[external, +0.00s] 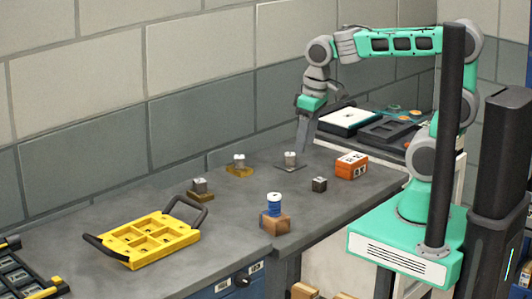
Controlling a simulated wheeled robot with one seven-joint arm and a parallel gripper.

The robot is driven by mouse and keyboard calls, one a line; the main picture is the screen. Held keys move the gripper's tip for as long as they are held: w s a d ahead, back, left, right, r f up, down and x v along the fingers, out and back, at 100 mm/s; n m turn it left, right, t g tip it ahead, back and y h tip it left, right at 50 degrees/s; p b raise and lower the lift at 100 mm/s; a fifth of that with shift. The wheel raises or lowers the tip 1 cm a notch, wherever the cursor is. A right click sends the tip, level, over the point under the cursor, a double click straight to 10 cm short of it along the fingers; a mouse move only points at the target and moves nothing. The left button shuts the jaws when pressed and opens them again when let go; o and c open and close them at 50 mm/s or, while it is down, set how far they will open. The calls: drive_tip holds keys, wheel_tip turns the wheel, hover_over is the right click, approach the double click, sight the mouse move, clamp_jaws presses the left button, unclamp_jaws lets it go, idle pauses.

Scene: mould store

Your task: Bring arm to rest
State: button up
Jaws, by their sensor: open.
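My arm is green and grey and reaches out over the right part of the grey workbench (130,205). My gripper (303,140) points down at the end of the arm, above the bench near its back right. Its jaws are open and I see nothing between them. A small metal cylinder on a flat dark plate (290,165) stands close below and left of it; I cannot tell the exact gap. The rest of the arm bends back to its green base at the right.
A yellow tray with black handles (150,238) lies at the front left. A blue spool on a brown block (274,210), an orange box (351,166), a small dark cube (319,184) and metal cylinders on bases (200,189) stand about. Black trays (385,130) lie behind right.

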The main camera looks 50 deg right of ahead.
drive_tip(key=s+d+f+m+t, duration=0.1)
drive_tip(key=d, duration=0.4)
drive_tip(key=s+d+f+m, duration=0.2)
drive_tip(key=d, duration=0.3)
drive_tip(key=shift+d+m+t+h, duration=0.3)
drive_tip(key=shift+d+t, duration=0.05)
drive_tip(key=shift+t, duration=0.05)
